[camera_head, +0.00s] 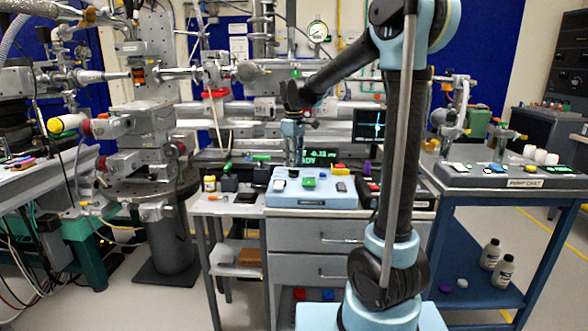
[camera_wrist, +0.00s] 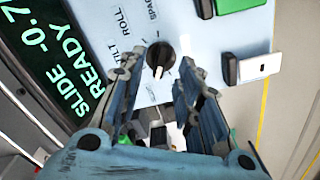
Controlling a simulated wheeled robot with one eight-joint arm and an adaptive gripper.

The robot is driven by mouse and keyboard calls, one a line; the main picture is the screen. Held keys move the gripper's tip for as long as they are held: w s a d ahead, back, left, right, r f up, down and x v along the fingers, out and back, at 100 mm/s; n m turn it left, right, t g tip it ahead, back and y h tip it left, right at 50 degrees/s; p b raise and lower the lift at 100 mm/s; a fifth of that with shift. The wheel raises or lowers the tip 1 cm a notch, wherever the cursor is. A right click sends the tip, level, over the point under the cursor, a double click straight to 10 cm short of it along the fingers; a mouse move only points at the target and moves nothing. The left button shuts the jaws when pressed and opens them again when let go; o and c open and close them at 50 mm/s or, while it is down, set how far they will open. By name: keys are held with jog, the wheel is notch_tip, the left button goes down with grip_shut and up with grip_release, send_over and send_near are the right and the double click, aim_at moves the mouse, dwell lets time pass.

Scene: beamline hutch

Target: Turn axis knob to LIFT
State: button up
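The axis knob (camera_wrist: 159,52) is black and round with a white pointer, on a light blue panel (camera_wrist: 205,28). The pointer is toward the bottom of the wrist picture. Labels SPARE, ROLL and one ending in "ILT" show around it; I see no LIFT label, and the area below is hidden by my gripper. My gripper (camera_wrist: 158,70) is open, its fingers apart on either side of the knob in the wrist view; I cannot tell any contact.
A dark display (camera_wrist: 60,70) beside the panel reads SLIDE -0.7 and READY in green. A green button (camera_wrist: 240,4) and a white rocker switch (camera_wrist: 256,67) are close to the knob. A PUMP CART console (camera_head: 520,178) stands right. Beamline pipes and stages fill the back.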

aim_at(294, 173)
jog(key=shift+f, duration=1.65)
jog(key=shift+c, duration=0.6)
grip_shut()
